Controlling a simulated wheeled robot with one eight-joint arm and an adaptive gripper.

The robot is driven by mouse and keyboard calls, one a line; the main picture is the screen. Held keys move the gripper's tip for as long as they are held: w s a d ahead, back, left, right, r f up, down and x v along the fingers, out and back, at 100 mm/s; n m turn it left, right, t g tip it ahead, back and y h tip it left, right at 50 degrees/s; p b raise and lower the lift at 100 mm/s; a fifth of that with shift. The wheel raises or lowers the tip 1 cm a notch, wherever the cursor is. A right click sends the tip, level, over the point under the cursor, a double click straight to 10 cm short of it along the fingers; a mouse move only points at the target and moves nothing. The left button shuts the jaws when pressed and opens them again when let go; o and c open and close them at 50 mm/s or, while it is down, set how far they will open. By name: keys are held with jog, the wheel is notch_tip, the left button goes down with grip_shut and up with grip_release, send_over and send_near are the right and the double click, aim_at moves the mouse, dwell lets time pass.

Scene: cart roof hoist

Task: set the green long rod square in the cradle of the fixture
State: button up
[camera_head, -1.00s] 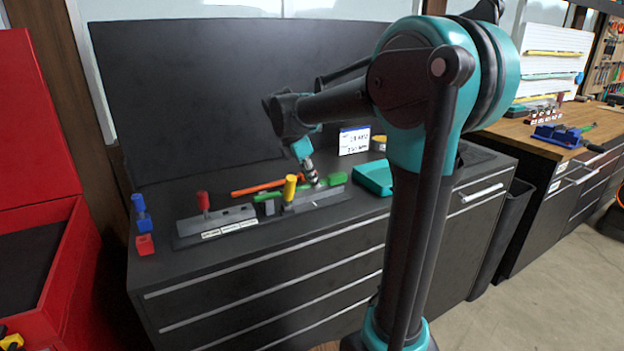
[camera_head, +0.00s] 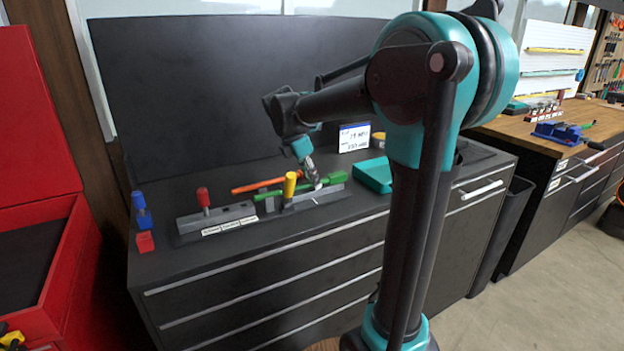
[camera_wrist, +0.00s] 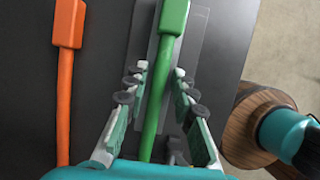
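The green long rod (camera_head: 322,183) lies along the grey fixture (camera_head: 318,198) on the dark bench, its thicker head to the right. In the wrist view the rod (camera_wrist: 153,115) runs up to its block-like head (camera_wrist: 174,16), over the pale fixture plate (camera_wrist: 197,40). My gripper (camera_head: 315,184) is down at the rod, right of a yellow-handled part (camera_head: 290,186). In the wrist view my gripper (camera_wrist: 160,72) is open, with one finger on each side of the shaft and gaps showing. How the rod sits in the cradle is hidden.
An orange rod (camera_head: 258,185) lies behind the fixture. A red-knobbed block (camera_head: 204,199) stands left of it, with blue and red blocks (camera_head: 145,242) farther left. A teal tray (camera_head: 373,175) and white sign (camera_head: 354,138) are to the right. The bench front is clear.

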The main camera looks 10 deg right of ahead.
jog(key=shift+o, duration=0.7)
